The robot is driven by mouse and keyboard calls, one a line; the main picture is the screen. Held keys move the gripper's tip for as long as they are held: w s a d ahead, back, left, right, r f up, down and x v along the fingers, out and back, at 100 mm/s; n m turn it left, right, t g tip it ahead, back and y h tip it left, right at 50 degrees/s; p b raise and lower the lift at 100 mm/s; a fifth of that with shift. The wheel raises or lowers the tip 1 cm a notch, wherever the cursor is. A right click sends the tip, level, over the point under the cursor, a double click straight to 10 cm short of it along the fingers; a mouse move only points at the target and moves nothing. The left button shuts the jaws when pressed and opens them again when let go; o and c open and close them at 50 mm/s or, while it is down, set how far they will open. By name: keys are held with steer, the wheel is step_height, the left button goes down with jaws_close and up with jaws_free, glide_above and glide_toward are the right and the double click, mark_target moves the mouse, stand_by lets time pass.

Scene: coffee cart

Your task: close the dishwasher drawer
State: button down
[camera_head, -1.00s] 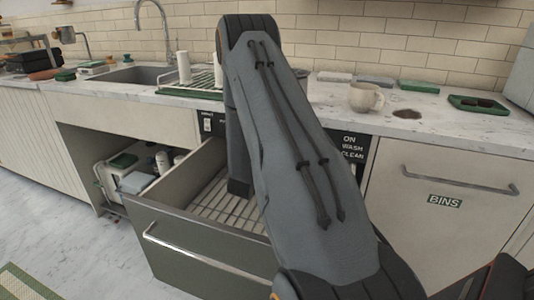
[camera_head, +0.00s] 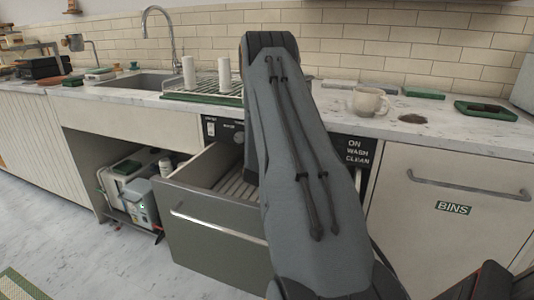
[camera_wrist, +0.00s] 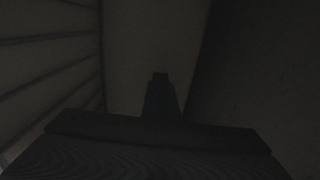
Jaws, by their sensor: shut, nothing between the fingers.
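The dishwasher drawer (camera_head: 208,236) is partly open in the head view. Its grey front with a long metal handle (camera_head: 215,227) stands out from the counter, and a slatted rack (camera_head: 237,187) shows inside. My arm reaches over the drawer and hides its right part, along with my gripper, in the head view. In the dark wrist view my gripper (camera_wrist: 160,78) is shut and empty. It points at pale and dark surfaces close by, with slat-like lines at the left; I cannot tell whether it touches anything.
The bins cabinet (camera_head: 440,165) is closed at the right. An open bay left of the drawer holds a white container (camera_head: 125,180). On the counter stand a drying rack (camera_head: 203,97), a mug (camera_head: 369,101) and a green tray (camera_head: 486,110).

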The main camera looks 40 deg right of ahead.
steer(key=shift+d, duration=0.5)
